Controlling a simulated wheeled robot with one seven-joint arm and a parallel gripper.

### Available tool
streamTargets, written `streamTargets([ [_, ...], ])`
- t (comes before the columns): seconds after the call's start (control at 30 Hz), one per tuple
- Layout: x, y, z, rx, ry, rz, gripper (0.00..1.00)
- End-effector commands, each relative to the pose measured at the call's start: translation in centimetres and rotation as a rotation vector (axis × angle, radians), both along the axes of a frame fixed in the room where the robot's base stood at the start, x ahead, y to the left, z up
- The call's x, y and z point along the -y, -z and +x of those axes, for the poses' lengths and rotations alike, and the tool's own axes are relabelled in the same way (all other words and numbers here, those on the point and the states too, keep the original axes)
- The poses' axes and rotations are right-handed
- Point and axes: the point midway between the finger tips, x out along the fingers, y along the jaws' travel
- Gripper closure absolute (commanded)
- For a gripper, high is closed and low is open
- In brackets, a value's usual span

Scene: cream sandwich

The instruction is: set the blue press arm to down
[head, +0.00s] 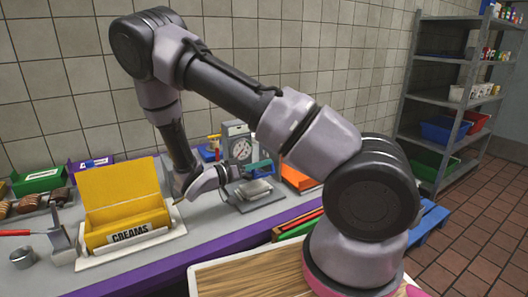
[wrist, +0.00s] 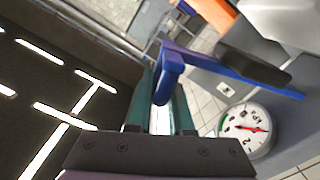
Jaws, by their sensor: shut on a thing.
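The blue press arm (wrist: 235,70) shows in the wrist view as a long blue bar. Its rounded blue handle end (wrist: 168,85) lies between the two teal fingers of my gripper (wrist: 162,98). The fingers are shut on that handle. In the head view my gripper (head: 258,168) is over the press, just above its pale plate (head: 254,189). The grey press body with a round white dial (head: 241,149) stands behind it. The dial also shows in the wrist view (wrist: 245,130). The blue arm is mostly hidden by my gripper in the head view.
A yellow open box labelled CREAMS (head: 125,205) stands left of the press on the counter (head: 190,255). An orange tray (head: 298,177) is to the right. A green box (head: 38,180) is at far left. Grey shelves (head: 440,93) stand at the back right.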

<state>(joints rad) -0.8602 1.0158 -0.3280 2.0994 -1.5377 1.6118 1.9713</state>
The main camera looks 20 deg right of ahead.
Motion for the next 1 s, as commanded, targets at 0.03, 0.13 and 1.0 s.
streamTargets([
  [0.03, -0.1, 0.7, -0.5, 0.032, 0.000, 0.004, 1.00],
  [0.13, -0.1, 1.8, -1.0, 0.105, 0.001, 0.018, 1.00],
  [1.0, 0.1, 5.2, -2.2, 0.179, 0.004, 0.034, 1.00],
])
